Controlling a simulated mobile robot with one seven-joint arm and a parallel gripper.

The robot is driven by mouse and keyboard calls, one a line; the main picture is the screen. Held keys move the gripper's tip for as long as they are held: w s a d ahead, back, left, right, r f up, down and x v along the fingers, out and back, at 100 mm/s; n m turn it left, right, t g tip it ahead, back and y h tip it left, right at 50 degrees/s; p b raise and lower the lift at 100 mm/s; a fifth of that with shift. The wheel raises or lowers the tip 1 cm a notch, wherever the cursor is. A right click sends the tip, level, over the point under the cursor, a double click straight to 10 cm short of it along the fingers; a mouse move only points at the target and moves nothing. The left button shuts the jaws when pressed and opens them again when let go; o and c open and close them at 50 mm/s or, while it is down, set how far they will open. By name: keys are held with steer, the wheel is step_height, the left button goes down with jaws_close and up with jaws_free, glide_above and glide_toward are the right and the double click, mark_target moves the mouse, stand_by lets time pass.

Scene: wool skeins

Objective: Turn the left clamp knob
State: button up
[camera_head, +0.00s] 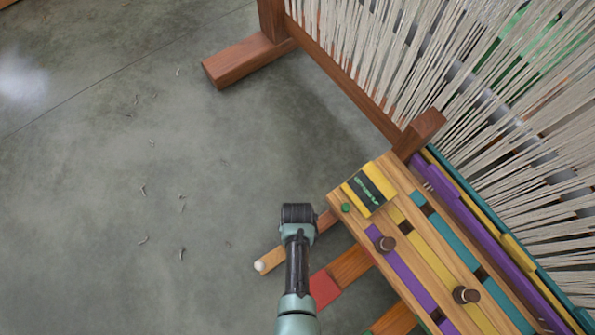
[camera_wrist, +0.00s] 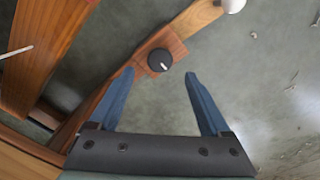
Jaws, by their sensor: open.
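In the wrist view a round black knob (camera_wrist: 160,60) with a short white mark sits on a small wooden block (camera_wrist: 172,43). My gripper (camera_wrist: 157,76) is open, with its two blue fingers spread on either side of the knob's line. The knob is between and slightly beyond the fingertips, and no contact shows. In the head view the end of my arm (camera_head: 298,212) is beside the loom's left side; its fingers and the black knob are hidden there. Two brown knobs, a nearer one (camera_head: 466,295) and a farther one (camera_head: 385,243), stand on the striped loom top.
A wooden bar (camera_head: 284,253) with a white ball end (camera_head: 260,266) sticks out beside my arm. A yellow-and-black block (camera_head: 368,189) and a small green button (camera_head: 345,208) are on the loom's corner. Pale warp threads (camera_head: 470,90) fill the upper right. The grey floor (camera_head: 110,200) at left is mostly clear.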

step_height(320, 180, up, 7)
steer(key=p, duration=0.3)
steer(key=shift+p, duration=0.35)
